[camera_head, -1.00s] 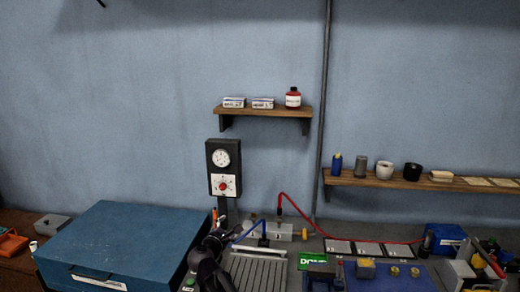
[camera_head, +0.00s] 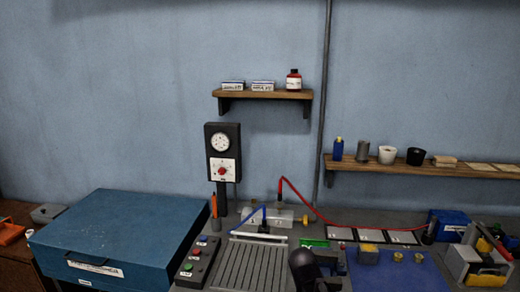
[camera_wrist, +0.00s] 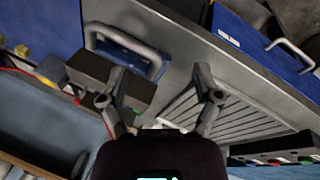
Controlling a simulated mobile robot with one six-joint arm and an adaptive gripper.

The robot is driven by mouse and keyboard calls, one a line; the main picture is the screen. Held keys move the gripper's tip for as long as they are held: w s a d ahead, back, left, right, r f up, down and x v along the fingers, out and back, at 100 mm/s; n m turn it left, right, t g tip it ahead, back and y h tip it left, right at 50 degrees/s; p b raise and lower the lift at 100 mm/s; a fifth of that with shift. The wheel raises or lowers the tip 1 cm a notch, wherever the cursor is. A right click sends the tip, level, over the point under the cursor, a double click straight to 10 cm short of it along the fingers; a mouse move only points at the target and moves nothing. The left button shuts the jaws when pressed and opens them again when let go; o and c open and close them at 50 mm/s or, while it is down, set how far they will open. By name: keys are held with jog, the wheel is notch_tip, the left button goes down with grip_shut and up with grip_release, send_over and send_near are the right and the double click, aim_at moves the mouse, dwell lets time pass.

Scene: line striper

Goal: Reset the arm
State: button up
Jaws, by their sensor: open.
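My gripper (camera_wrist: 160,72) shows in the wrist view with its two fingers spread wide apart and nothing held between them. Behind the left finger is a dark box-like block (camera_wrist: 90,70); whether they touch I cannot tell. Behind the right finger lies a grey slatted plate (camera_wrist: 215,118). In the head view, a dark part of my arm (camera_head: 305,265) rises at the bottom edge, just right of the slatted plate (camera_head: 250,265). My fingers cannot be made out there.
A large blue case (camera_head: 120,235) stands left, beside a button box (camera_head: 197,262). A dial gauge post (camera_head: 222,155) and red hose (camera_head: 305,200) stand behind the plate. A blue mat (camera_head: 400,275) with small parts lies right. Wall shelves (camera_head: 262,94) hang above.

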jog(key=s+f+m+g+y+b, duration=0.1)
jog(key=s+f+m+g+y, duration=0.1)
jog(key=s, duration=0.3)
jog(key=shift+s+d+f+m+y, duration=0.3)
jog(key=shift+d+m+y, duration=0.2)
jog(key=shift+m, duration=0.3)
